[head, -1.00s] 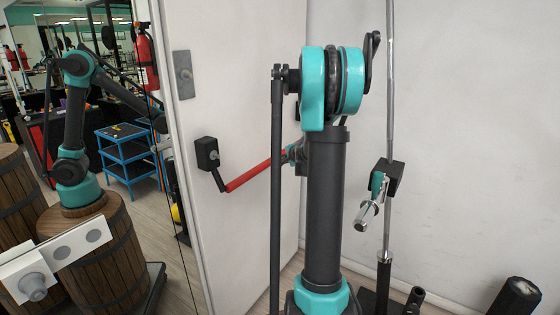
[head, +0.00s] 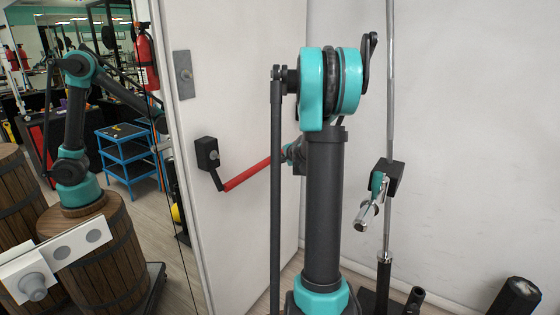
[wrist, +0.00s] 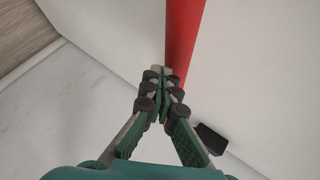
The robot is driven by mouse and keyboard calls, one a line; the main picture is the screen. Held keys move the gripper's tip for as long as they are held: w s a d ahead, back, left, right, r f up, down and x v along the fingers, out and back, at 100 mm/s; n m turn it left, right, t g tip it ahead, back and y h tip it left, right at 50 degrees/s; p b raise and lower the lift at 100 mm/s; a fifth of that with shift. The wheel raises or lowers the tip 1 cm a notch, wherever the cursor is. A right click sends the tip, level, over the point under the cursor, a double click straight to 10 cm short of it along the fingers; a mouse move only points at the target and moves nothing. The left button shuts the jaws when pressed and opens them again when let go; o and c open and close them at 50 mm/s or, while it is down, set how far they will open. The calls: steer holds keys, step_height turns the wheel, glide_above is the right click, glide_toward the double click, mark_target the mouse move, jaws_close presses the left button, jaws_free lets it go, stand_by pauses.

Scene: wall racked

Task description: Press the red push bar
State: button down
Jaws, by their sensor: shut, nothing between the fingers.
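The red push bar (head: 247,175) crosses the white door at a slant in the head view, with its lower left end on an arm from a black bracket (head: 207,153). Its right end is hidden behind my arm. In the wrist view the red bar (wrist: 184,45) runs down from the top edge, right beside my gripper (wrist: 160,72). My gripper's fingers are shut with nothing between them. Their tips overlap the bar's left edge in the picture; I cannot tell whether they touch it. In the head view my arm hides the fingers.
The white door (head: 235,85) carries a grey plate (head: 183,75). Wooden barrels (head: 100,255) and a blue shelf cart (head: 128,158) stand to the left. A metal pole with a black clamp (head: 385,178) stands right of my arm. Bare wall fills the right side.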

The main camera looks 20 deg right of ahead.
steer(key=shift+w+a, duration=0.2)
steer(key=shift+w, duration=0.05)
steer(key=shift+s+d, duration=0.1)
steer(key=shift+s, duration=0.05)
stand_by(0.5)
steer(key=shift+s+d, duration=0.9)
steer(key=shift+s, duration=0.3)
steer(key=shift+s+d, duration=0.8)
steer(key=shift+s, duration=0.2)
steer(key=shift+s+d, duration=0.75)
steer(key=shift+s, duration=0.2)
